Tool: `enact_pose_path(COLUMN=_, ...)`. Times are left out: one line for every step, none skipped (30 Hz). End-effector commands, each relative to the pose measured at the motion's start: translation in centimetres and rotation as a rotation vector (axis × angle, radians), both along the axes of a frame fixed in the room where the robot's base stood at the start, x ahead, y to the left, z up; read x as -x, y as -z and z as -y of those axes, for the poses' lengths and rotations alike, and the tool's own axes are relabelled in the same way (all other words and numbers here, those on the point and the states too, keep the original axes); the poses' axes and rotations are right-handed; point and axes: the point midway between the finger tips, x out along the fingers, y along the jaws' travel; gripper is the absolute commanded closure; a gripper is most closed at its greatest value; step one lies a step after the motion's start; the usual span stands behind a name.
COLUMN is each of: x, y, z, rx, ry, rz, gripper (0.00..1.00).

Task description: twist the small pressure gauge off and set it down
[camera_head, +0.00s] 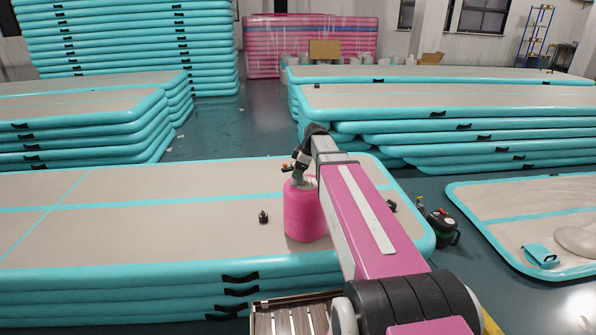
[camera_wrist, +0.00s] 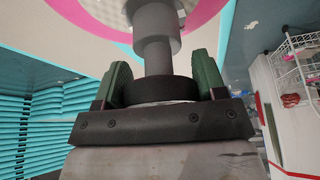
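A pink cylinder (camera_head: 304,222) stands upright on the beige and turquoise inflatable track, with my gripper (camera_head: 298,172) right over its top. In the wrist view the green fingers of my gripper (camera_wrist: 161,82) stand on both sides of a dark round body, which I take to be the small pressure gauge (camera_wrist: 160,90). The fingers appear to touch it on both sides. A grey stem (camera_wrist: 153,50) runs from it toward a pink and white round surface. In the head view the gauge is too small and covered to make out clearly.
A small black fitting (camera_head: 263,217) stands on the track (camera_head: 140,225) left of the cylinder. A dark object (camera_head: 391,205) lies near its right edge. The track's left part is clear.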

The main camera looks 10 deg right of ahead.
Motion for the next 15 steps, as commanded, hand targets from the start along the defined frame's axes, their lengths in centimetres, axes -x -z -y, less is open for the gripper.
enact_pose_path(x=0.00, y=-0.01, z=0.00, rx=0.000, ry=0.000, rz=0.000, gripper=0.63)
enact_pose_path(x=0.00, y=-0.01, z=0.00, rx=0.000, ry=0.000, rz=0.000, gripper=0.63)
enact_pose_path(x=-0.02, y=-0.01, z=0.01, rx=0.000, ry=-0.006, rz=0.000, gripper=0.63)
enact_pose_path(x=-0.07, y=-0.01, z=0.01, rx=0.000, ry=-0.017, rz=0.001, gripper=0.63)
enact_pose_path(x=-0.11, y=0.00, z=0.02, rx=0.000, ry=-0.033, rz=-0.001, gripper=0.63)
enact_pose_path(x=-0.17, y=-0.01, z=0.02, rx=0.000, ry=-0.067, rz=0.000, gripper=0.63)
enact_pose_path(x=-0.21, y=-0.01, z=0.02, rx=0.000, ry=-0.100, rz=-0.001, gripper=0.63)
enact_pose_path(x=-0.25, y=-0.01, z=0.01, rx=0.000, ry=-0.136, rz=0.000, gripper=0.63)
enact_pose_path(x=-0.28, y=-0.01, z=0.01, rx=0.000, ry=-0.188, rz=-0.001, gripper=0.63)
enact_pose_path(x=-0.29, y=-0.01, z=0.01, rx=0.000, ry=-0.227, rz=-0.001, gripper=0.63)
enact_pose_path(x=-0.27, y=-0.02, z=-0.01, rx=0.000, ry=-0.265, rz=0.000, gripper=0.63)
enact_pose_path(x=-0.26, y=-0.01, z=-0.01, rx=0.000, ry=-0.312, rz=-0.002, gripper=0.63)
enact_pose_path(x=-0.24, y=-0.02, z=-0.01, rx=0.000, ry=-0.345, rz=-0.001, gripper=0.63)
enact_pose_path(x=-0.22, y=-0.02, z=-0.02, rx=0.000, ry=-0.373, rz=0.000, gripper=0.63)
enact_pose_path(x=-0.17, y=-0.02, z=-0.02, rx=0.001, ry=-0.406, rz=-0.001, gripper=0.63)
